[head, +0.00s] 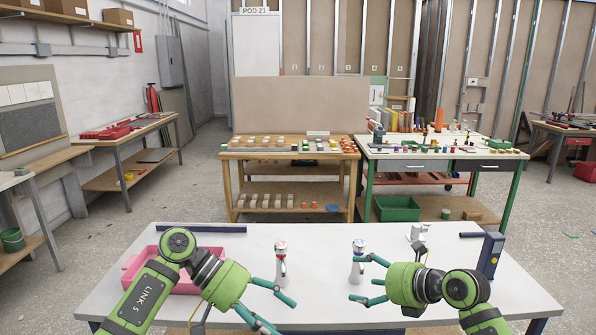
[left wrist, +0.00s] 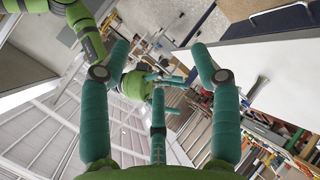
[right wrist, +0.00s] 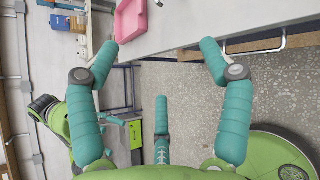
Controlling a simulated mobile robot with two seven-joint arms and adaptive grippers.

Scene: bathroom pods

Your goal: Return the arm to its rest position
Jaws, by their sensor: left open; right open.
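My left gripper (head: 279,306) is open and empty over the front middle of the white table (head: 330,245). Its spread fingers (left wrist: 158,62) also show empty in the left wrist view. My right gripper (head: 364,278) is open and empty over the front right of the table, its fingers pointing left. In the right wrist view its fingers (right wrist: 157,60) are spread with nothing between them. The two grippers face each other with a gap between. The arms hide parts of the table's front.
A red-marked tap (head: 281,262) and a blue-marked tap (head: 357,262) stand upright beyond the grippers. A pink tray (head: 132,268) lies behind my left arm. A dark blue upright piece (head: 490,255) and a white fitting (head: 418,234) are at the right.

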